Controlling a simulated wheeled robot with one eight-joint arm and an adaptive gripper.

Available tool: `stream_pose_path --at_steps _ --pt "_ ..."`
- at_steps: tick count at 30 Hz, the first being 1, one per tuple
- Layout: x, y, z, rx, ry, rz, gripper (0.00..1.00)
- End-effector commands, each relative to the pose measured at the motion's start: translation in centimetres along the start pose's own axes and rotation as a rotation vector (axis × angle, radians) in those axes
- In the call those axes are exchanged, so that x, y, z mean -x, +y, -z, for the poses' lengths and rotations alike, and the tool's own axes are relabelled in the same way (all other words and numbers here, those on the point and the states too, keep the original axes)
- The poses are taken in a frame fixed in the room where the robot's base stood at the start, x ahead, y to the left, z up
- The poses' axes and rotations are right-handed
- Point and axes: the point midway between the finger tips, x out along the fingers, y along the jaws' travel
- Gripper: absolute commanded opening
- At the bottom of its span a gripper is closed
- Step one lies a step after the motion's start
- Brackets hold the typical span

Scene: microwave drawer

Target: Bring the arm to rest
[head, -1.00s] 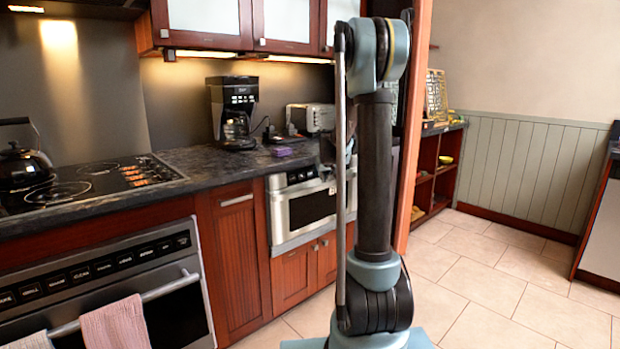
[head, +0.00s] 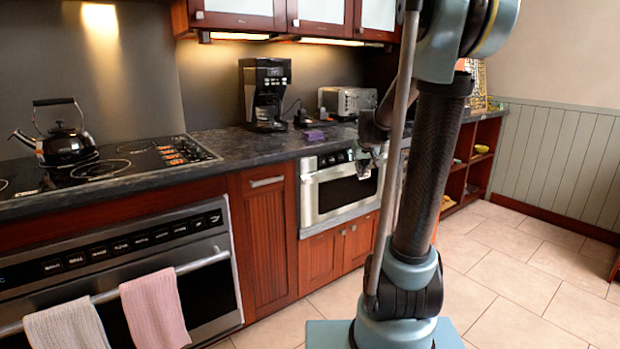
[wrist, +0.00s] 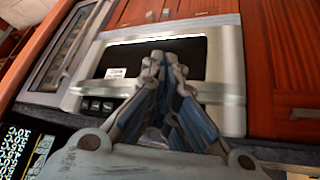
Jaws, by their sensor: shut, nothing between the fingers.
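My gripper (wrist: 165,62) points toward the microwave drawer (wrist: 228,85) in the wrist view, its fingers together with nothing between them. In the head view my gripper (head: 366,171) shows small and partly hidden behind my own arm, in front of the right part of the microwave drawer (head: 325,205). The drawer's steel front looks closed, flush in the red wood cabinet below the counter. My arm stands upright at the right of the head view. I cannot tell the exact gap between the fingertips and the drawer.
A dark counter (head: 235,153) runs above the drawer and holds a coffee maker (head: 266,95), a toaster (head: 347,102) and a purple item (head: 313,135). A kettle (head: 62,140) stands on the cooktop. Towels (head: 155,308) hang on the oven handle. The tiled floor (head: 540,275) at right is open.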

Motion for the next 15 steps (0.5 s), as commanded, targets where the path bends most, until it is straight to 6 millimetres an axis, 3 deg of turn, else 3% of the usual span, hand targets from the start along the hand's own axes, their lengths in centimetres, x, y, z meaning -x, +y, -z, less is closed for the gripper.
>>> stream_pose_path --at_steps 6,15 --pt "3.8 -0.8 -6.4 -0.016 -0.071 0.009 0.0" --pt "7.7 -2.0 -15.5 -0.039 -0.17 0.019 0.0"
